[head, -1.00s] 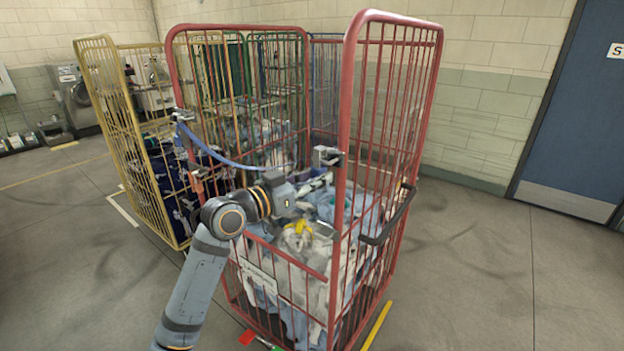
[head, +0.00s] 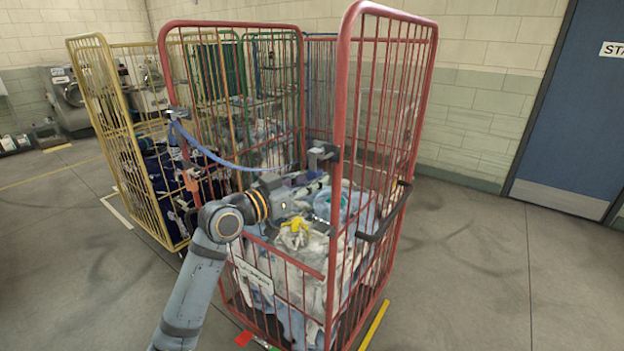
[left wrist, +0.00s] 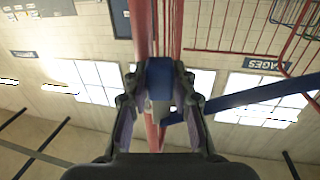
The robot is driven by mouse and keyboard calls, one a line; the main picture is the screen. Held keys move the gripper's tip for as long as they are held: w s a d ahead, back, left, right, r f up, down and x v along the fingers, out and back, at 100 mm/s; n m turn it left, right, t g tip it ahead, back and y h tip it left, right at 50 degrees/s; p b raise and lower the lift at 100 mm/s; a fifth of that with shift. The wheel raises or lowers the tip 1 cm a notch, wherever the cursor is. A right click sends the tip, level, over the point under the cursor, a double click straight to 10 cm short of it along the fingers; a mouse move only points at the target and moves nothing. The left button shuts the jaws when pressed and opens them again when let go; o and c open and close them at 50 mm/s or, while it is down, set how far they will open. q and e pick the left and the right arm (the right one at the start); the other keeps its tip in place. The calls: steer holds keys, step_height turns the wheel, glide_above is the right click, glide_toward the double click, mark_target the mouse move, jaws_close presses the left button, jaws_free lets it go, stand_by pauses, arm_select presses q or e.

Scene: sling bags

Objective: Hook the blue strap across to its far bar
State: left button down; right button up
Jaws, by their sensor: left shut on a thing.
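The blue strap (head: 215,157) runs from a bracket (head: 175,112) on the left red post of the cage, sagging down and right toward my left gripper (head: 318,181). In the left wrist view, my left gripper (left wrist: 160,85) is shut on the strap's blue end piece (left wrist: 160,72), and the strap's band (left wrist: 250,97) leads off to the right. Whether the strap end touches the bracket cannot be told. My right gripper is not in view.
The red cage holds a heap of pale laundry (head: 300,270) with a yellow item (head: 295,224) on top, just below my left arm. A yellow cage (head: 100,130) stands close on the left. The floor right of the red cage is clear up to a blue door (head: 575,120).

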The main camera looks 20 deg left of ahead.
arm_select(q)
steer(key=c, duration=1)
jaws_free()
steer(key=shift+c, duration=0.2)
steer(key=o, duration=0.4)
steer(key=shift+s, duration=0.1)
steer(key=d+v, duration=0.1)
steer(key=v, duration=0.5)
steer(key=shift+s, duration=0.7)
